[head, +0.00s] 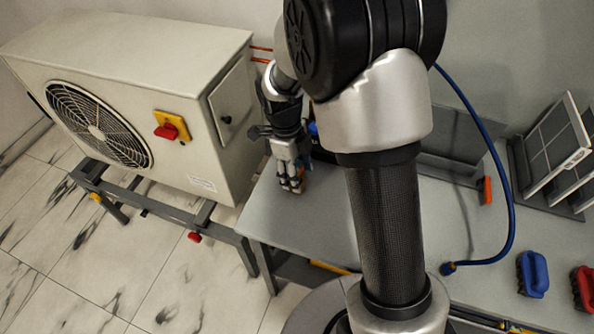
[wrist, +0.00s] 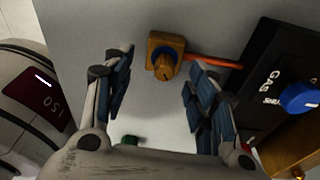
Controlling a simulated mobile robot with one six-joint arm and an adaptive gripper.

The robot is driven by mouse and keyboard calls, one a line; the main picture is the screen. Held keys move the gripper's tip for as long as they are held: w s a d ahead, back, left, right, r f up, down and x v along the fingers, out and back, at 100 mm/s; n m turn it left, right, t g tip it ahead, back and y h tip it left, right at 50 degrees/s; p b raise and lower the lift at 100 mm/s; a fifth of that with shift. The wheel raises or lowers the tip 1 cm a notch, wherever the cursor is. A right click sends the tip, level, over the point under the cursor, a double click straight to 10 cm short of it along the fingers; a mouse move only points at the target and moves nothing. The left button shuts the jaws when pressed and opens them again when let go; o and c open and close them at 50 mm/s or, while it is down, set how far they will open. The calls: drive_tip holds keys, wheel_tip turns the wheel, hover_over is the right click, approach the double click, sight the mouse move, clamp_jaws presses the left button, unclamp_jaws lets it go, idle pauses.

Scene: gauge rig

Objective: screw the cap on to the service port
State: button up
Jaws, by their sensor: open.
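My gripper (wrist: 159,66) is open, with its blue-padded fingers apart and nothing between the pads. It points down over the grey bench; in the head view my gripper (head: 291,180) is near the bench's left end. A brass-coloured fitting (wrist: 165,62) with a round knob-like part and blue edging shows between and beyond the fingertips. I cannot tell whether it is the service port or carries the cap. Nothing else is clearly a cap.
An orange-red line (wrist: 212,61) runs right from the fitting to a black gauge box (wrist: 285,85) with a blue knob (wrist: 299,98). An outdoor fan unit (head: 130,100) stands left of the bench (head: 315,225). Blue (head: 532,273) and red (head: 584,288) handled items sit at right.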

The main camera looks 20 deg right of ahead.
drive_tip(key=shift+r, duration=0.1)
wheel_tip(320, 180, up, 11)
drive_tip(key=w+a, duration=0.1)
drive_tip(key=s+r+n+t, duration=0.2)
drive_tip(key=s+r+n, duration=0.4)
drive_tip(key=r+n, duration=0.1)
drive_tip(key=s+r+n+t, duration=0.1)
drive_tip(key=s+n, duration=0.7)
drive_tip(key=n, duration=0.1)
drive_tip(key=s+d+r+n+t+y, duration=0.1)
drive_tip(key=s+r+n+t, duration=0.1)
drive_tip(key=s+n, duration=0.6)
drive_tip(key=shift+n+t, duration=0.3)
drive_tip(key=shift+n, duration=0.7)
drive_tip(key=shift+d, duration=0.1)
drive_tip(key=shift+c, duration=0.3)
